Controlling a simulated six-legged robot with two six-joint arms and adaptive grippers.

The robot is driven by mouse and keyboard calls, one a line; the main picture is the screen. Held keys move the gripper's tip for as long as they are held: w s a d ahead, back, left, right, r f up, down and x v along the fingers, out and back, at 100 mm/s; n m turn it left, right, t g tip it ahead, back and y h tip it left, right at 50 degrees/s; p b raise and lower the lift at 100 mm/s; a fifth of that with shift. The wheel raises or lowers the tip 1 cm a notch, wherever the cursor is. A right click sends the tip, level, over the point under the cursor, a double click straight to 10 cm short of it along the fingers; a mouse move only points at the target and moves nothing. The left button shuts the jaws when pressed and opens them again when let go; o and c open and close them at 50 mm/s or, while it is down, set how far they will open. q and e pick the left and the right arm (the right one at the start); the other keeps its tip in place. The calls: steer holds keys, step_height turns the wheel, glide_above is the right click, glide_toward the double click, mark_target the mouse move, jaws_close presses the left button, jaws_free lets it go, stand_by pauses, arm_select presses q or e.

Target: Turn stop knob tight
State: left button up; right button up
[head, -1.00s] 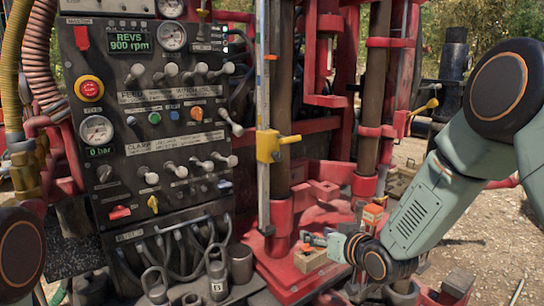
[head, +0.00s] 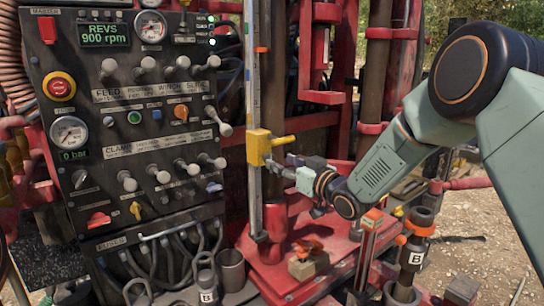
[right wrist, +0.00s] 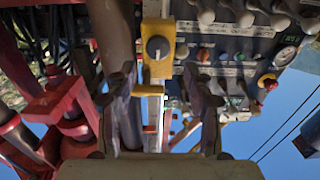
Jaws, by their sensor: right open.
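A yellow stop block (head: 258,147) is clamped on an upright metal rail, with a yellow lever sticking out to the right. In the right wrist view, the yellow block (right wrist: 159,73) shows a round grey knob (right wrist: 158,47) on its face. My right gripper (head: 279,164) is just right of and slightly below the block in the head view. In the right wrist view, its open fingers (right wrist: 160,92) stand left and right of the block, with the knob between and beyond the tips. No contact shows. My left gripper is out of view.
A control panel (head: 95,120) with levers, gauges and a red button stands to the left. Red frame posts stand behind the rail. Below are a red base (head: 262,270), a wooden block (head: 309,265) and a black cylindrical part with an orange band (head: 414,250).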

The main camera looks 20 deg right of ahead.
mark_target(272, 159)
steer(key=shift+p+x, duration=0.4)
steer(key=shift+x, duration=2)
steer(key=shift+w+f, duration=0.55)
steer(key=shift+w, duration=0.15)
steer(key=c, duration=0.4)
steer(key=shift+c, duration=0.6)
steer(key=shift+s+a+r, duration=0.1)
steer(key=c, duration=0.3)
jaws_close()
